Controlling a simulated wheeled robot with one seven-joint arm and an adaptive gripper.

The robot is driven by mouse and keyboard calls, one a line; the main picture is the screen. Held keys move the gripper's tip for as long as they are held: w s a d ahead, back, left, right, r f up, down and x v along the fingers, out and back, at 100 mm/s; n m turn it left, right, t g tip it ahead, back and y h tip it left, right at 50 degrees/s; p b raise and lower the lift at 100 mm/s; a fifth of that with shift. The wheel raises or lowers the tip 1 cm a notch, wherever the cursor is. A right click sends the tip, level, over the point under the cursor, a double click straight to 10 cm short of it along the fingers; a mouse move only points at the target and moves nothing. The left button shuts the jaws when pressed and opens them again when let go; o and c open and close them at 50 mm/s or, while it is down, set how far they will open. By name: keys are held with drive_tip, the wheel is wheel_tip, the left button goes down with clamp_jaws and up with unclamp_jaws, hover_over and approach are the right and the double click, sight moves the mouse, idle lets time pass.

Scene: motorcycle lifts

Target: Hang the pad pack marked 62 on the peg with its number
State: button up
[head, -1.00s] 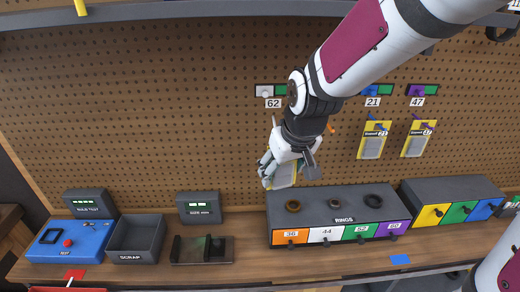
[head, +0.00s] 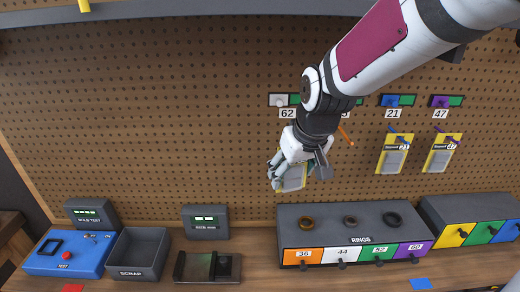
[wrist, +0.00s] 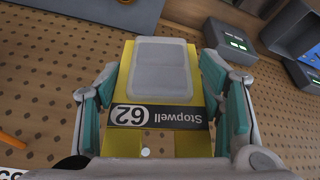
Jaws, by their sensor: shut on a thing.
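The pad pack marked 62 (wrist: 160,70) is a yellow card with a clear blister and a black Stopwell band, upside down in the wrist view. My gripper (wrist: 165,95) is shut on it, one finger at each side edge. In the head view my gripper (head: 290,178) holds the pack (head: 292,180) in front of the pegboard, below the 62 label (head: 287,114). The white peg block for 62 (head: 281,100) is at the upper left of the peg row. My arm hides part of the row right of it.
Yellow packs hang under the labels 21 (head: 393,158) and 47 (head: 441,155). An orange peg (head: 346,135) sticks out right of my wrist. Below are the rings box (head: 340,215), scrap bin (head: 138,255) and blue test box (head: 66,252). The pegboard left of my gripper is clear.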

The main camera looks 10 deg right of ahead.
drive_tip(key=w+d+f+b, duration=0.1)
drive_tip(key=w+b, duration=0.3)
drive_tip(key=w, duration=0.3)
drive_tip(key=shift+d, duration=0.2)
idle(0.6)
drive_tip(key=shift+f, duration=0.15)
idle(0.4)
drive_tip(key=o, duration=1.4)
drive_tip(key=shift+c, duration=0.2)
